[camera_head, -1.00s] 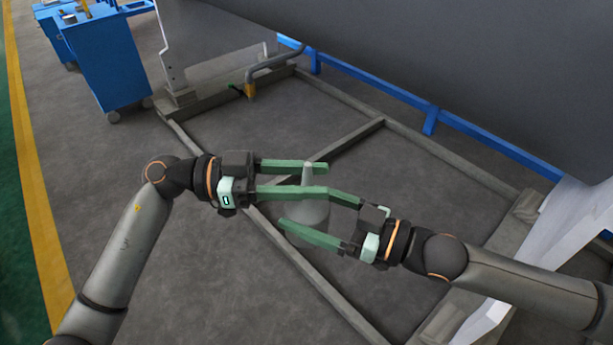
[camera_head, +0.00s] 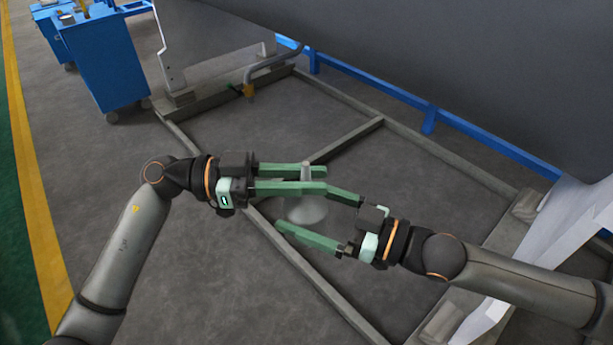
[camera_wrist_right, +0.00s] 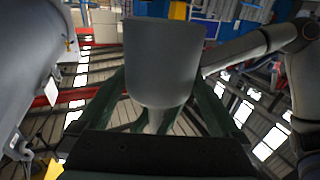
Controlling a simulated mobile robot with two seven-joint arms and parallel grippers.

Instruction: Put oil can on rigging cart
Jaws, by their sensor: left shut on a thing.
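The grey oil can (camera_head: 306,211) hangs in the middle of the head view, its narrow spout up and its wide body below. My left gripper (camera_head: 314,179) is shut on the spout, one finger on each side of it. My right gripper (camera_head: 303,206) is open, with its fingers spread on either side of the can's body. In the right wrist view the can's body (camera_wrist_right: 163,60) fills the space in front of the fingers. A blue cart (camera_head: 104,60), which looks like the rigging cart, stands at the upper left.
Small items, including a can-like one (camera_head: 67,17), sit on the cart top. A large grey shell (camera_head: 430,60) fills the upper right. A bent pipe (camera_head: 270,67) and floor frame beams (camera_head: 345,140) lie ahead. Open floor (camera_head: 75,165) stretches at the left.

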